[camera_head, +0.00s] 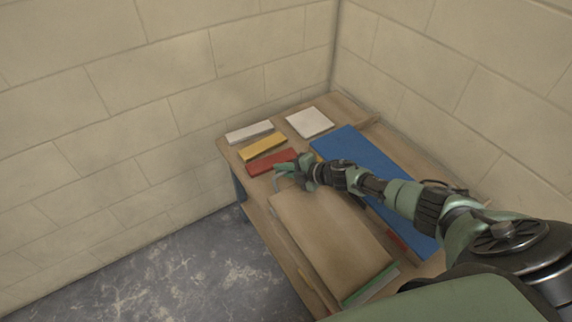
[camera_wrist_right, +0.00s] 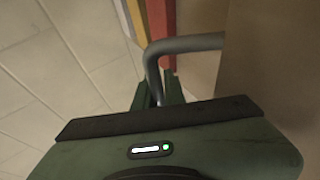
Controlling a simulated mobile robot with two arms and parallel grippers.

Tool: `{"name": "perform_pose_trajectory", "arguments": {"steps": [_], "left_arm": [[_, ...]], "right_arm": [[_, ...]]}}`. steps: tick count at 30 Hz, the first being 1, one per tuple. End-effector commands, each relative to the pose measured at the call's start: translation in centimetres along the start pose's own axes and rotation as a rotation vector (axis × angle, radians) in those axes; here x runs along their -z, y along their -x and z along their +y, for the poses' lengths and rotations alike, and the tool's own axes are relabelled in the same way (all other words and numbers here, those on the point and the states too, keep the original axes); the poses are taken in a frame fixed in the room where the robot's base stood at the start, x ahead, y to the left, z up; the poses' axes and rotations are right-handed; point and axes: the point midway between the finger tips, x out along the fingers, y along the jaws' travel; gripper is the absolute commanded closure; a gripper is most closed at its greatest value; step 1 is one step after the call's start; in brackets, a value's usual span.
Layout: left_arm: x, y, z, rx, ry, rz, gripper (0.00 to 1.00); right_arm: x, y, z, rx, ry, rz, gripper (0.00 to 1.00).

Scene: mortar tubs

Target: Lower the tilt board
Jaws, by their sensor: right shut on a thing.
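The tilt board (camera_head: 330,235) is a tan panel at the front of the wooden table, with a green strip (camera_head: 368,285) at its near end. Its tilt is hard to judge from here. A grey bent handle (camera_head: 280,178) is at its far left end. My right gripper (camera_head: 284,171) is at this handle. In the right wrist view, my right gripper (camera_wrist_right: 160,92) is shut on the grey handle (camera_wrist_right: 185,45), and the brown board (camera_wrist_right: 270,60) fills the right side. My left gripper is not in view.
Red (camera_head: 272,163), yellow (camera_head: 263,147) and pale (camera_head: 250,132) bars lie on the table (camera_head: 350,108) beyond the gripper. A white square (camera_head: 310,122) is at the back. A blue panel (camera_head: 365,165) lies right of the board, partly under my arm. Block walls stand behind.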

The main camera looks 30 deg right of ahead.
Motion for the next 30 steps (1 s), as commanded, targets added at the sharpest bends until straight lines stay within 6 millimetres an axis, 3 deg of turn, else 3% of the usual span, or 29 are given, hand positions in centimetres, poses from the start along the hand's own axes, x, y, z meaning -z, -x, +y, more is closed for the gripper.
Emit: {"name": "perform_pose_trajectory", "arguments": {"steps": [6, 21, 24, 30], "left_arm": [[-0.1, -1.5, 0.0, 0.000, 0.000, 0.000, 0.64], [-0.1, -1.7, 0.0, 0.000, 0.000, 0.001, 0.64], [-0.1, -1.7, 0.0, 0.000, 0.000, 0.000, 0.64], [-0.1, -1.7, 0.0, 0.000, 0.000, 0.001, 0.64]], "right_arm": [[-0.8, -1.9, -2.6, 0.065, -0.027, 0.001, 1.00], [-0.8, -2.2, -3.7, 0.093, -0.038, 0.001, 1.00], [-0.8, -2.2, -3.8, 0.093, -0.038, 0.002, 0.67], [-0.8, -2.2, -3.6, 0.091, -0.037, 0.002, 0.67]]}}
